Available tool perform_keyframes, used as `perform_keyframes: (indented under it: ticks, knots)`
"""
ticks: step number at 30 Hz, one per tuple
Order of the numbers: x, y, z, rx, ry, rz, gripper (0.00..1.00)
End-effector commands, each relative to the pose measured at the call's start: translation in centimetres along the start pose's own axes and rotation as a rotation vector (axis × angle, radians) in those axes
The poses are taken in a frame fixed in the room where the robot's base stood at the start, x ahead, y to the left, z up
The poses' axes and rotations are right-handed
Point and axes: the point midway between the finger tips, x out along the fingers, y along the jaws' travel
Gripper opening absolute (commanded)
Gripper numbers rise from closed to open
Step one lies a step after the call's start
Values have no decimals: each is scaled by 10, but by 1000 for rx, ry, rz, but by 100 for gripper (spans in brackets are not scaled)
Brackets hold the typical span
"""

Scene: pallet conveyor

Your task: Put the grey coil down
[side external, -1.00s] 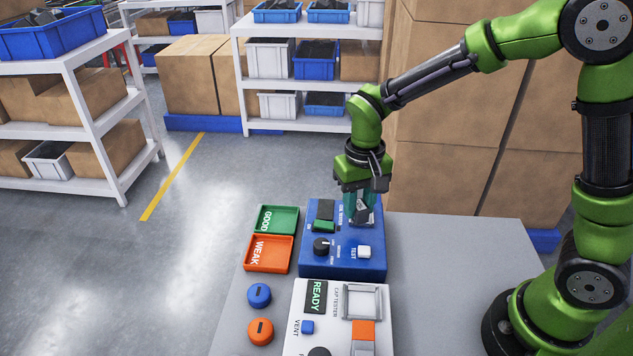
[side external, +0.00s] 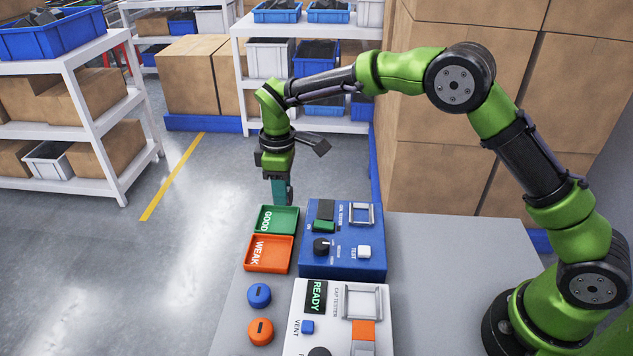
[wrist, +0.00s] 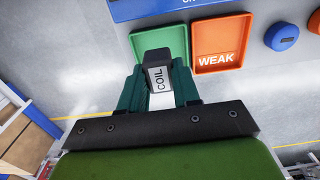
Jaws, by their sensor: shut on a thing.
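My gripper (side external: 281,190) is shut on a dark grey coil (wrist: 157,72) with a white label reading COIL. It holds the coil above the far part of the green GOOD tray (side external: 289,221); in the wrist view the coil covers part of that tray (wrist: 177,40). The coil is mostly hidden by the fingers in the side external view. The orange WEAK tray (side external: 287,255) lies beside the green one and is empty. The blue coil tester (side external: 372,268) stands to their right, and its silver cradle (side external: 361,214) is empty.
A white cap tester (side external: 300,349) with a READY screen stands nearer the camera. A blue cap (side external: 259,295) and an orange cap (side external: 261,331) lie on the grey table (side external: 450,270). Stacked cartons (side external: 455,140) rise behind the table.

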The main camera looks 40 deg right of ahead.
Motion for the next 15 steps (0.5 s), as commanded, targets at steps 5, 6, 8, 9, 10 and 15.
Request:
perform_keyframes:
  ticks: [5,6,8,9,10,15]
  knots:
    - [22,0,0,2,1,-1,0]
    - [26,0,0,2,1,0,0]
    - [33,0,0,2,-1,-1,0]
    - [39,0,1,2,-1,-1,0]
    - [44,0,1,3,-2,-1,0]
    - [60,0,0,3,2,0,0]
